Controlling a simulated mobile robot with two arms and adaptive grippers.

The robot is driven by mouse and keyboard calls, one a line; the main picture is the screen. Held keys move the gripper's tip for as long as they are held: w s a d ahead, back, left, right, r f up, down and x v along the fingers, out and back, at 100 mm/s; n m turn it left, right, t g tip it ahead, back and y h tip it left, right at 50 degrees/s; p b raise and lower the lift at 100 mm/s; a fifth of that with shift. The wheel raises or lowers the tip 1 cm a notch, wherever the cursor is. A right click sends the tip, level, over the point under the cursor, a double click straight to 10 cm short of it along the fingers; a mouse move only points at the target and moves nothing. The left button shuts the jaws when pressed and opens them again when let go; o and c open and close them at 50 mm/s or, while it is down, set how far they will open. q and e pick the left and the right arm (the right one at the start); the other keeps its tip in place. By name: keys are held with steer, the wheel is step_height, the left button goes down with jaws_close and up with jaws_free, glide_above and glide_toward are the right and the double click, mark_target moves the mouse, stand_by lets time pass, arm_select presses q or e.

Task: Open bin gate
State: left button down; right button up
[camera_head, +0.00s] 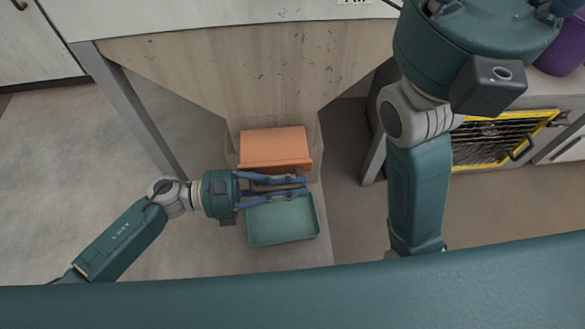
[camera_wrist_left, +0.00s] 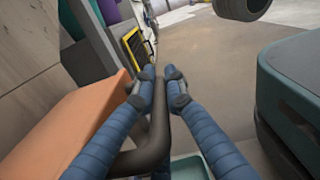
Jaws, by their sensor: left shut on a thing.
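The orange bin gate (camera_head: 275,147) is at the bottom of the wooden hopper bin (camera_head: 250,70). It also shows at the left of the left wrist view (camera_wrist_left: 65,125). A dark curved handle (camera_wrist_left: 152,140) stands out from the gate. My left gripper (camera_head: 305,186) is in front of the gate, its blue fingers closed around the handle; the fingertips also show in the left wrist view (camera_wrist_left: 160,76). The fingers partly hide the handle in the head view. My right arm shows at the right of the head view, but I cannot make out its gripper.
A teal tray (camera_head: 283,222) is on the floor below the gate. Grey metal legs (camera_head: 130,112) flank the bin. A yellow-framed rack (camera_head: 500,140) and a purple container (camera_head: 563,50) are at the right. The floor at the left is largely clear.

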arm_select(q)
steer(key=shift+f, duration=0.2)
steer(key=c, duration=1.8)
jaws_free()
steer(key=shift+r, duration=0.1)
steer(key=shift+o, duration=0.2)
steer(key=a, duration=1.2)
